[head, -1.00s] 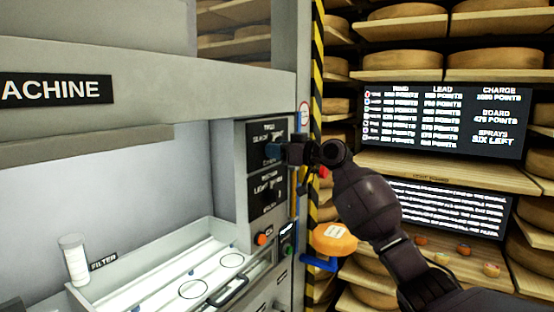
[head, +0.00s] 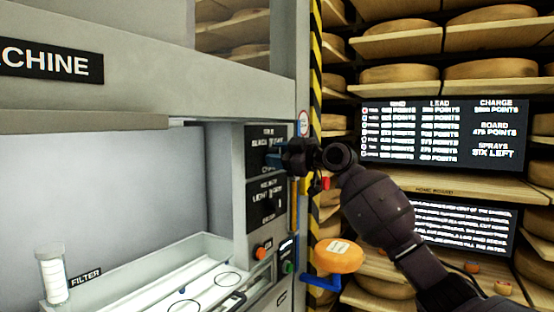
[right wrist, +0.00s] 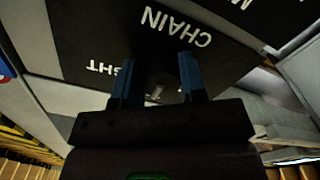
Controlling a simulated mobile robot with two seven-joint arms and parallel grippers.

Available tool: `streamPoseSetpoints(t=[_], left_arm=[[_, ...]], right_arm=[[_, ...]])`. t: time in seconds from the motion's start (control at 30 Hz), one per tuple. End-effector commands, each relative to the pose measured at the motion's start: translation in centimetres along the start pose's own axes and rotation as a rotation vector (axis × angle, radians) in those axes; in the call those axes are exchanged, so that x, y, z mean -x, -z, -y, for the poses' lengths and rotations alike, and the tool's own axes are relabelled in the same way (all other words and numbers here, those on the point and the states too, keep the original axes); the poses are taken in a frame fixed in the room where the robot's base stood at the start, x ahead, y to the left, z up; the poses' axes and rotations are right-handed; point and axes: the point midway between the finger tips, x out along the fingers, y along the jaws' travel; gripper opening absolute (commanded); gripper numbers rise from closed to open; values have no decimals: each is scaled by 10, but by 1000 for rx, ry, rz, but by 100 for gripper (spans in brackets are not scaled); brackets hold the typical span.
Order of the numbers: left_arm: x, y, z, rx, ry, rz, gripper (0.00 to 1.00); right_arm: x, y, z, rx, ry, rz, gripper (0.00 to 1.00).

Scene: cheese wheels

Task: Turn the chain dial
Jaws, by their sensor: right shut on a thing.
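The chain dial (right wrist: 163,85) is a small dark knob on a black panel, seen between my fingers in the right wrist view. The word CHAIN shows upside down above it, with part of another word at its left. In the head view the upper black panel (head: 257,140) is on the machine's front post. My right gripper (head: 273,158) reaches it from the right, its blue fingertips against the panel. In the right wrist view the gripper (right wrist: 158,80) is shut on the dial, one blue finger on each side. The dial's pointer is hard to read. My left gripper is out of view.
A second black panel (head: 267,202) sits just below. Under it are an orange button (head: 264,251) and a green button (head: 288,267). An orange cheese-like piece (head: 338,256) rests on a blue bracket at the right. Shelves of cheese wheels and two screens (head: 443,135) stand behind my arm.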

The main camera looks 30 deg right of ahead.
Motion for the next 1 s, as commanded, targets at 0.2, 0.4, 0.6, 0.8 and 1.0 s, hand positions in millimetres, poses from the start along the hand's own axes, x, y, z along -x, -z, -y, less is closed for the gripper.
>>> streamPoseSetpoints(t=[0.2,0.4,0.6,0.8,1.0], left_arm=[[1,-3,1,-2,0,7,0],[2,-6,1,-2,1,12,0],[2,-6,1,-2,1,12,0],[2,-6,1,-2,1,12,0],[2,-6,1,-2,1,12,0]], right_arm=[[0,0,1,6,2,1,15],[0,0,1,5,2,1,41],[0,0,0,4,1,1,63],[0,0,0,4,0,0,63],[14,-1,-1,4,-2,2,63]])
